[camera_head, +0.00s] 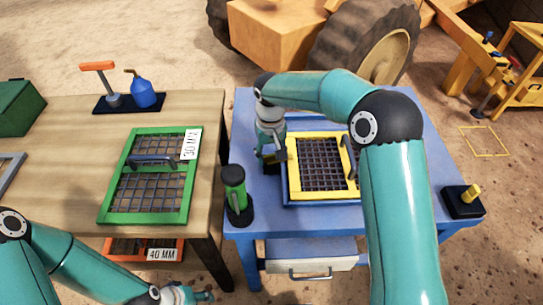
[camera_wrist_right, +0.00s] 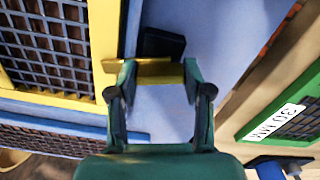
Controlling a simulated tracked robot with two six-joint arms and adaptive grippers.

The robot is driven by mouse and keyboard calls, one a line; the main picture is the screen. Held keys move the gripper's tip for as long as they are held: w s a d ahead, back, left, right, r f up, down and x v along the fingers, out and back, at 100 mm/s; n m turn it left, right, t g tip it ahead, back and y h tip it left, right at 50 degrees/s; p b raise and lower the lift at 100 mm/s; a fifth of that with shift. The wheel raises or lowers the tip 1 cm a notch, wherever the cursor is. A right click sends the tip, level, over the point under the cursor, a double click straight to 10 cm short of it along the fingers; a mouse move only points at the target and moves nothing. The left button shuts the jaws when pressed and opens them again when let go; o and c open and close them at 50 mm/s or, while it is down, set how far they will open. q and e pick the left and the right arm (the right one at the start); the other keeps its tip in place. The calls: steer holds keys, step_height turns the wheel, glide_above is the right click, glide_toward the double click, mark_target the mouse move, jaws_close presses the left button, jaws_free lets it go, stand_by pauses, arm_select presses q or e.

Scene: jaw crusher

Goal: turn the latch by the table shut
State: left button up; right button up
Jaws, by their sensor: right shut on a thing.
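My right gripper (camera_head: 271,152) is at the left edge of the yellow-framed screen (camera_head: 294,184) on the blue table. In the right wrist view its fingers (camera_wrist_right: 158,82) are shut on the yellow latch handle (camera_wrist_right: 155,69), which sits beside a black block (camera_wrist_right: 161,44) and reaches towards the yellow frame. In the head view my gripper and wrist hide most of this latch. A second yellow handle on a black base (camera_head: 464,201) stands at the blue table's right edge. My left gripper (camera_head: 188,295) is low at the bottom edge; its finger opening is unclear.
A green-framed 30 MM screen (camera_head: 118,214) lies on the wooden table to the left. A green cylinder (camera_head: 234,189) stands upright on the blue table (camera_head: 246,120), near my right gripper. An orange-handled tool (camera_head: 98,67) and a blue can (camera_head: 143,92) stand farther back.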

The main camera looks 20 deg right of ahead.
mark_target(271, 155)
steer(key=shift+m+b, duration=0.35)
steer(key=shift+m, duration=1.25)
steer(key=shift+w+r, duration=0.1)
steer(key=o, duration=1.2)
steer(key=shift+c, duration=0.2)
step_height(271, 155, up, 12)
